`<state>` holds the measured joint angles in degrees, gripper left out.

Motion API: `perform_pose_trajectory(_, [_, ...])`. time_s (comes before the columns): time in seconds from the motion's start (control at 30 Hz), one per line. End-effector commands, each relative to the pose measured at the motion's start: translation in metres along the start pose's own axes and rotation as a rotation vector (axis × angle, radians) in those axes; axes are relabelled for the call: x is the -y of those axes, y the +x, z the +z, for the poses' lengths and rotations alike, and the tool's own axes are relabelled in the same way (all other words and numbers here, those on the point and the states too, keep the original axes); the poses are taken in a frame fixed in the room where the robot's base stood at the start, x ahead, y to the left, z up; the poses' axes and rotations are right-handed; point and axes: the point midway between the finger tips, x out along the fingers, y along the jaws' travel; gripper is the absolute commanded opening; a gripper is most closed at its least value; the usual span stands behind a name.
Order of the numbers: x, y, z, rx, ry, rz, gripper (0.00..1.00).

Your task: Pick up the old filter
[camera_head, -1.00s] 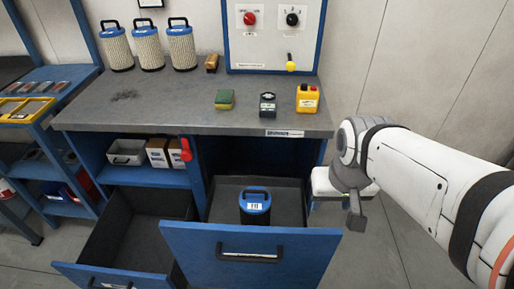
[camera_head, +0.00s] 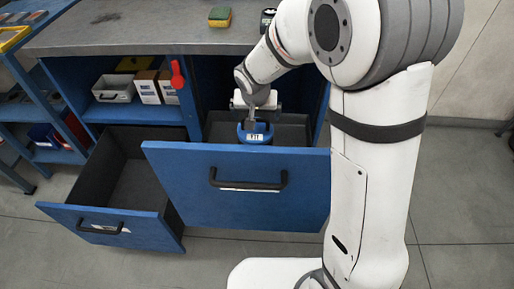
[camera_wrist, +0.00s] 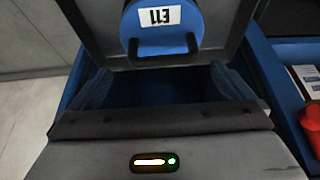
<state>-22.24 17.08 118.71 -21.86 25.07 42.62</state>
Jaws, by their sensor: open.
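The old filter, taken to be the one with a blue cap and a white label (camera_head: 258,138), stands in the open drawer (camera_head: 236,185). Its lower part is hidden behind the drawer front. In the wrist view the filter's blue cap (camera_wrist: 165,40) is at the top centre, with its label upside down and a handle below it. My gripper (camera_head: 251,121) is over the drawer, right at the cap in the head view. In the wrist view my open gripper (camera_wrist: 163,88) has nothing between its fingers. I cannot tell whether it touches the handle.
A second open drawer (camera_head: 110,208) at the left looks empty. The shelf above it holds a grey bin (camera_head: 113,90) and boxes (camera_head: 147,88). A sponge (camera_head: 220,16) lies on the workbench (camera_head: 130,35).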

Motion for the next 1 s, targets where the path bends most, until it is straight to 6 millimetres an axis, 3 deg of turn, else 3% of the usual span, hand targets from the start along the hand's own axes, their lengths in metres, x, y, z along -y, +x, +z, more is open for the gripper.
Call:
perform_pose_trajectory(0.4, [0.004, 0.056, 0.004, 0.002, 0.000, 0.000, 1.00])
perform_pose_trajectory(0.7, [0.005, 0.059, 0.003, 0.001, 0.000, -0.001, 1.00])
perform_pose_trajectory(1.0, [0.005, 0.059, 0.003, 0.001, -0.001, -0.001, 0.76])
